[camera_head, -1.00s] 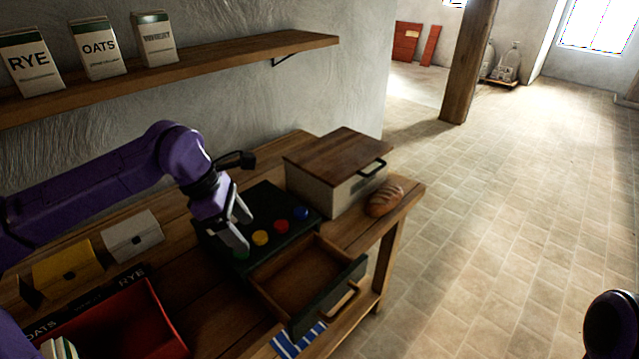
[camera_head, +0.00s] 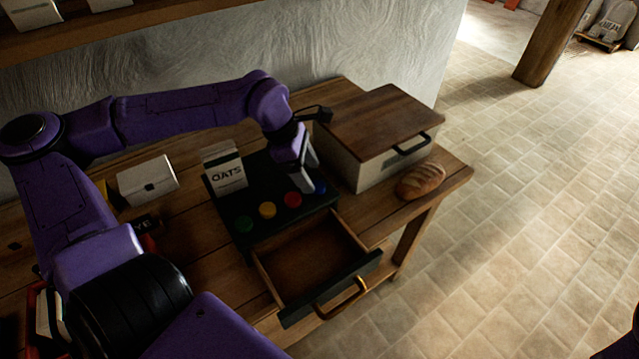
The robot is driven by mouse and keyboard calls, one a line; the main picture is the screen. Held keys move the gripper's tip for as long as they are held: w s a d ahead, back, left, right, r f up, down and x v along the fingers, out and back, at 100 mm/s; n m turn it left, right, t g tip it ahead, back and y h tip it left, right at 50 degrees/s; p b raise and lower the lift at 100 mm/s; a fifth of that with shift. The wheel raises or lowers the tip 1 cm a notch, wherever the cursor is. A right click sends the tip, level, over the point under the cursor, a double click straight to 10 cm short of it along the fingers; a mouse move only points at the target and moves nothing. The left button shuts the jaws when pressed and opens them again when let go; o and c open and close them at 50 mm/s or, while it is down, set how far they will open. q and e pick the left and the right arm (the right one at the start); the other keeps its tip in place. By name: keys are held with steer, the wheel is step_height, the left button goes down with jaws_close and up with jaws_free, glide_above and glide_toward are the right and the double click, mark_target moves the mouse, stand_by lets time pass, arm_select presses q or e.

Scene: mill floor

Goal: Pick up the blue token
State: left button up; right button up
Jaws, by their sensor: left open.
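The blue token (camera_head: 320,187) is a small round disc at the right end of a row on the dark green top of a drawer unit (camera_head: 258,237). My left gripper (camera_head: 308,178) is open and points down just left of the blue token, its fingers partly in front of it. I cannot tell whether a finger touches it. The red token (camera_head: 293,199), yellow token (camera_head: 267,210) and green token (camera_head: 244,223) run to the left. My right gripper does not show.
The unit's drawer (camera_head: 310,262) is pulled out and empty. An OATS carton (camera_head: 223,168) stands at the unit's back left. A lidded box (camera_head: 380,168) and a bread loaf (camera_head: 420,181) are close on the right. A white box (camera_head: 147,181) is farther left.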

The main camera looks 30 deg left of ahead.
mark_target(317, 185)
arm_select(q)
steer(key=x, duration=0.3)
steer(key=shift+w+a+f, duration=0.15)
steer(key=shift+w, duration=0.05)
steer(key=shift+f, duration=0.25)
steer(key=shift+d, duration=0.25)
steer(key=c, duration=1.1)
steer(key=shift+r, duration=0.1)
steer(key=shift+c, duration=0.2)
